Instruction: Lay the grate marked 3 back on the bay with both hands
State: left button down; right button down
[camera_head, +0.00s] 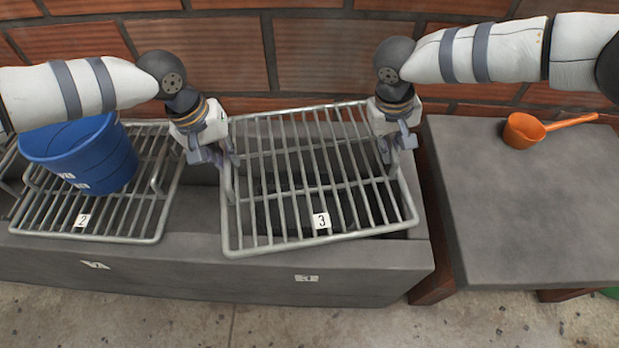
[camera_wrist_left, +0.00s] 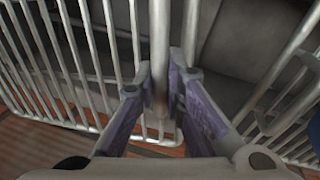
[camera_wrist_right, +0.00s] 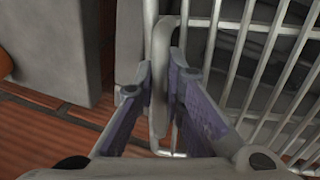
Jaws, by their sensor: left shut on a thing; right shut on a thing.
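The grate marked 3 (camera_head: 321,221) is a grey metal grid with a handle at each side. It lies over the concrete bay marked 3 (camera_head: 345,283), skewed to the bay's front edge, its right front corner farther back or higher. I cannot tell whether it touches the rim. My left gripper (camera_head: 227,162) is shut on its left handle, also seen in the left wrist view (camera_wrist_left: 160,40). My right gripper (camera_head: 391,152) is shut on its right handle, also seen in the right wrist view (camera_wrist_right: 160,60). The dark bay interior shows through the bars.
The grate marked 2 (camera_head: 82,221) lies on the left bay with a blue bucket (camera_head: 85,158) on it. A grey slab table (camera_head: 530,210) stands close on the right, bearing an orange scoop (camera_head: 523,131). A brick wall (camera_head: 330,55) runs behind.

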pick_arm(q)
jog(key=shift+w+a+f, duration=0.1)
pick_arm(e)
jog(key=shift+d, duration=0.1)
